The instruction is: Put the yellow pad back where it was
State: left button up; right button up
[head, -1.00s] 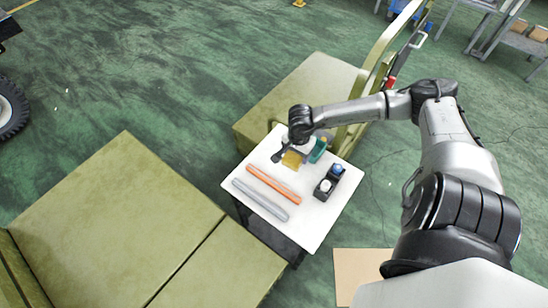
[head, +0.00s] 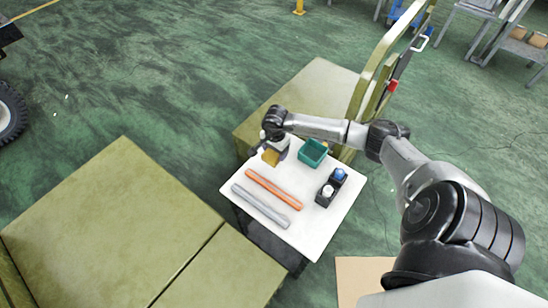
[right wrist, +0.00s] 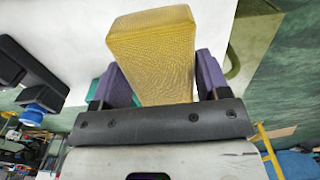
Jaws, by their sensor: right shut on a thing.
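The yellow pad (head: 271,157) is in my right gripper (head: 269,149) over the far left corner of the small white table (head: 318,222). In the right wrist view, the pad (right wrist: 154,48) is a textured yellow block between the two purple fingers of the right gripper (right wrist: 163,82), which is shut on it. I cannot tell whether the pad touches the tabletop. My left gripper is not in view.
On the table, a teal bin (head: 313,153) stands right of the pad. An orange bar (head: 273,189) and a grey bar (head: 260,206) lie nearer. A black holder (head: 323,199) with blue and white round tops stands at right. Olive padded blocks (head: 120,225) flank the table.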

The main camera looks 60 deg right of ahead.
aim_at(274, 156)
jog(key=shift+w+f, duration=0.2)
jog(key=shift+w, duration=0.05)
notch_tip(274, 156, down, 4)
jog(key=shift+r+b, duration=0.2)
jog(key=shift+b, duration=0.25)
jog(key=shift+f, duration=0.15)
jog(key=shift+d, duration=0.1)
jog(key=shift+f, duration=0.15)
jog(key=o, duration=0.8)
